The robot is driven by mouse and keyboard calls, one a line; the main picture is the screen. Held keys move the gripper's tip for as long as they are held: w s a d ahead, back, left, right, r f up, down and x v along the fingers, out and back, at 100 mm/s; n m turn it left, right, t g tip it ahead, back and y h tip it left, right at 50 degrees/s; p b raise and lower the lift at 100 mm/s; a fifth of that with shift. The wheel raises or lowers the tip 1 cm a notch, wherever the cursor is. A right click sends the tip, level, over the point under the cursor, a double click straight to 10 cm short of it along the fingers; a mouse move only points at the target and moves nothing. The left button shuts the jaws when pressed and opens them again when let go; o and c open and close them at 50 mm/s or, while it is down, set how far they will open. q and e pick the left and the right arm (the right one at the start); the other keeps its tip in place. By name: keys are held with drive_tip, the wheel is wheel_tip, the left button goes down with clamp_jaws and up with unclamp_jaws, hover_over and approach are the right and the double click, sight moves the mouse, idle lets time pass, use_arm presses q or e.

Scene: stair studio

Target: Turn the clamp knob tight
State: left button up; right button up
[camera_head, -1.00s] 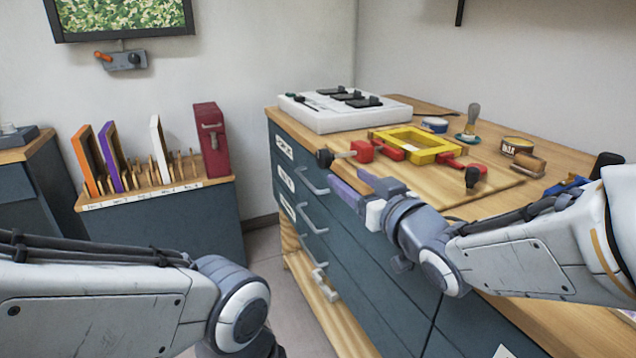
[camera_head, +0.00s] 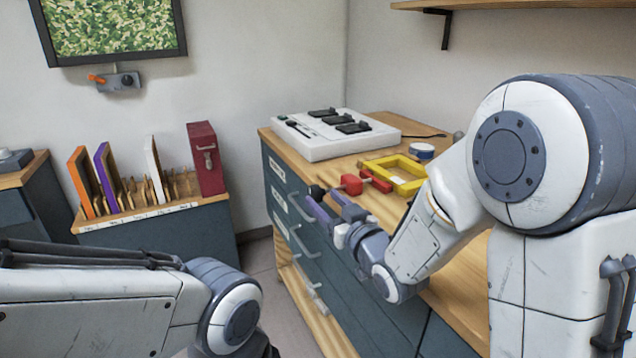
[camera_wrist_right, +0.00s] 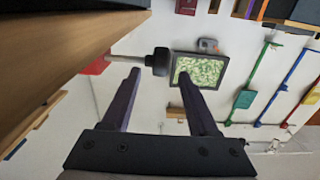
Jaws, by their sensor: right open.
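The yellow frame (camera_head: 402,172) lies on the wooden bench top, with a red clamp (camera_head: 353,184) at its left side. The clamp's black knob (camera_head: 317,191) sticks out past the bench's left edge. My right gripper (camera_head: 323,202) is open beside the knob, its two purple fingers pointing toward it. In the right wrist view the black knob (camera_wrist_right: 158,62) on its metal rod appears at the tips of the open fingers (camera_wrist_right: 160,74). I cannot tell whether the fingers touch it. My left arm shows at lower left; its gripper is out of view.
The drawer cabinet (camera_head: 285,223) with grey handles stands below the gripper. A white panel with black switches (camera_head: 330,147) and a blue-rimmed tin (camera_head: 421,151) are on the bench. A rack (camera_head: 135,207) with upright boards and a red case (camera_head: 206,158) stand left.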

sight(318, 202)
drive_tip(key=shift+x, duration=1.85)
drive_tip(key=shift+f, duration=0.2)
clamp_jaws()
drive_tip(key=shift+s+a+f+b, duration=0.1)
drive_tip(key=shift+a+f+b, duration=0.1)
drive_tip(key=shift+b, duration=0.25)
drive_tip(key=t+y+b, duration=0.1)
drive_tip(key=t+b, duration=0.2)
drive_tip(key=b, duration=0.7)
drive_tip(key=f+t+y+b, duration=0.1)
drive_tip(key=t+b, duration=0.1)
drive_tip(key=b, duration=0.8)
drive_tip(key=shift+f+t+y, duration=0.15)
drive_tip(key=shift+t+y, duration=0.25)
drive_tip(key=shift+r+t+b, duration=0.2)
drive_tip(key=shift+t+b, duration=0.1)
drive_tip(key=shift+b, duration=0.65)
